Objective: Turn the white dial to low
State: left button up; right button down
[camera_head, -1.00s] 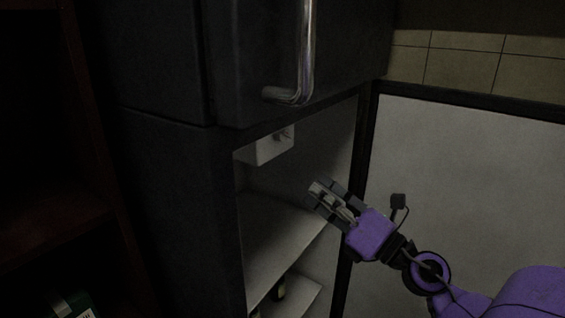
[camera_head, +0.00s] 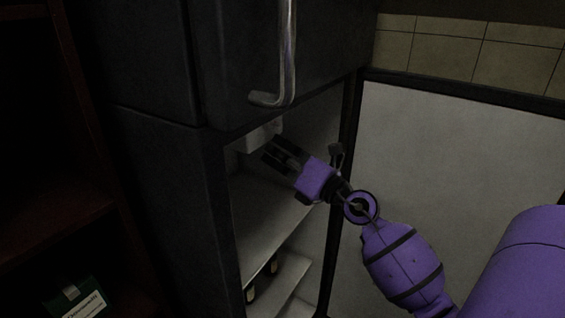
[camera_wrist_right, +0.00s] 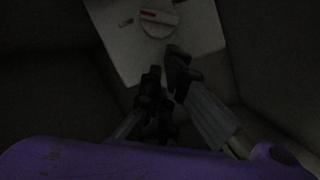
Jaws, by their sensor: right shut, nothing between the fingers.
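The white dial (camera_wrist_right: 158,24) sits on a white control box (camera_wrist_right: 203,30) inside the open fridge, and shows at the top of the right wrist view. A red mark (camera_wrist_right: 148,13) lies by its upper left side. In the head view the box (camera_head: 259,137) hangs under the compartment's top, and the dial is hard to make out. My right gripper (camera_head: 273,150) is just below and in front of the box. In the wrist view its dark fingers (camera_wrist_right: 165,82) are below the dial, apart from it, with nothing held. My left gripper is not in view.
The open fridge door (camera_head: 450,180) stands on the right. The upper door's metal handle (camera_head: 290,55) is above the opening. Shelves (camera_head: 258,215) lie below my gripper, with bottles (camera_head: 251,293) lower down. A dark cabinet (camera_head: 50,200) is on the left.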

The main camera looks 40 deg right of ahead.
jog(key=shift+w+d+r, duration=0.15)
jog(key=shift+d+r, duration=0.2)
jog(key=shift+r, duration=0.2)
